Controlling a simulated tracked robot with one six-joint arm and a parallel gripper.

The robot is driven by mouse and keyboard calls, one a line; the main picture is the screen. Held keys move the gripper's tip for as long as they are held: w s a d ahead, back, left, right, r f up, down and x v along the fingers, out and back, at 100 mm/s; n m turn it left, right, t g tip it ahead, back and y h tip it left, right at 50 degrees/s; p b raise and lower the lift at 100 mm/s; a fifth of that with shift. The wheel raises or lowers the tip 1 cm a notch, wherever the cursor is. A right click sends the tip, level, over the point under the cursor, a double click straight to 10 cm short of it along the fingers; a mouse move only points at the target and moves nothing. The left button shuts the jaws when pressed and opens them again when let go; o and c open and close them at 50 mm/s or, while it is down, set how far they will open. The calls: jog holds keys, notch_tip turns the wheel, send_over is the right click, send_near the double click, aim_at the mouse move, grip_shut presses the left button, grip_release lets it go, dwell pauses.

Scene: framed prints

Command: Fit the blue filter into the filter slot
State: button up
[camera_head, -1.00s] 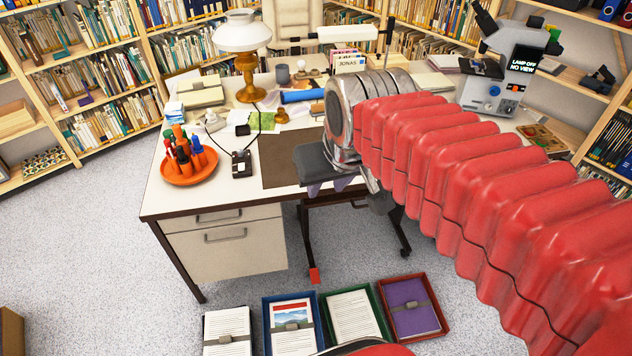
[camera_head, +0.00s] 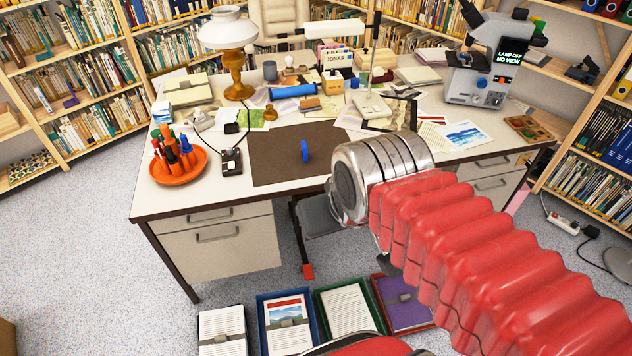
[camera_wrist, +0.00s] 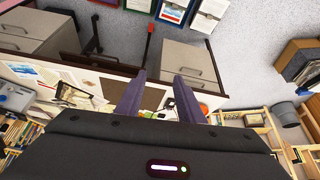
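A small blue disc, which looks like the blue filter (camera_head: 305,151), stands on edge on the brown desk mat (camera_head: 270,160). The microscope (camera_head: 480,75) stands at the desk's back right; its screen reads "LAMP OFF NO VIEW". I cannot make out the filter slot. In the wrist view my gripper (camera_wrist: 159,76) has its two dark purple fingers apart, with nothing held between them. In the head view the fingers are hidden behind my arm, which ends right of the disc. I cannot find the disc in the wrist view.
An orange pen tray (camera_head: 180,165) and a black box (camera_head: 231,161) stand left of the mat. Document trays (camera_head: 345,312) lie on the floor.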

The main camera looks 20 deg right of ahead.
jog(key=w+d+f+g, duration=0.1)
jog(key=w+d+f, duration=0.4)
jog(key=w, duration=0.8)
jog(key=w+d+f+m+g, duration=0.15)
jog(key=w+f, duration=0.45)
jog(key=w, duration=0.7)
jog(key=w+d+f+g, duration=0.1)
jog(key=w+d+f, duration=0.45)
jog(key=w, duration=0.75)
jog(key=w+d+r+t, duration=0.1)
jog(key=w+r+t, duration=0.1)
jog(key=w, duration=0.7)
jog(key=shift+r+t+h, duration=0.3)
jog(key=shift+r+t, duration=0.05)
jog(key=shift+r, duration=0.15)
jog(key=shift+f, duration=0.1)
send_over(305, 144)
jog(key=s, duration=0.2)
notch_tip(305, 144, down, 8)
jog(key=shift+s+a, duration=0.1)
